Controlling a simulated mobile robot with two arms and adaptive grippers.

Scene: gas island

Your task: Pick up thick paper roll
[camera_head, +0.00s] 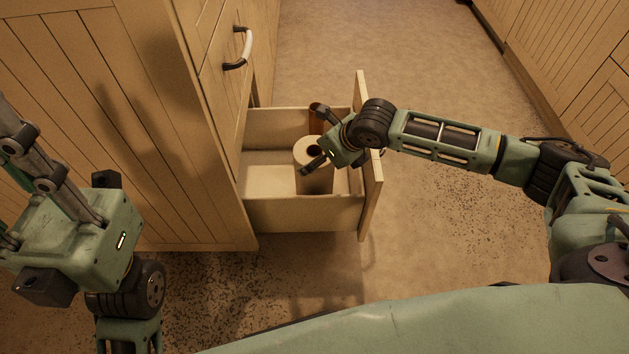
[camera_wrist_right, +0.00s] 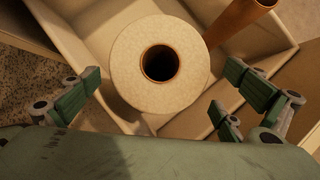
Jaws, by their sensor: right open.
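The thick paper roll (camera_head: 312,180) stands upright in the open drawer (camera_head: 300,216), near its front end. In the right wrist view the roll (camera_wrist_right: 192,80) shows from above, with its dark core hole in the middle. My right gripper (camera_head: 317,137) is open above and beside the roll, at the drawer's front. In the right wrist view its fingers (camera_wrist_right: 160,100) are spread, one on the left and two on the right of the roll, with no clear contact. My left gripper (camera_head: 20,175) is at the left edge, partly cut off, with its fingertips unclear.
A brown tube-like object (camera_wrist_right: 240,20) stands in the drawer behind the roll. The wooden cabinet (camera_head: 190,150) with a curved handle (camera_head: 243,50) is left of the drawer. The drawer's front panel (camera_head: 369,190) stands under my right forearm. Open floor (camera_head: 420,60) lies to the right.

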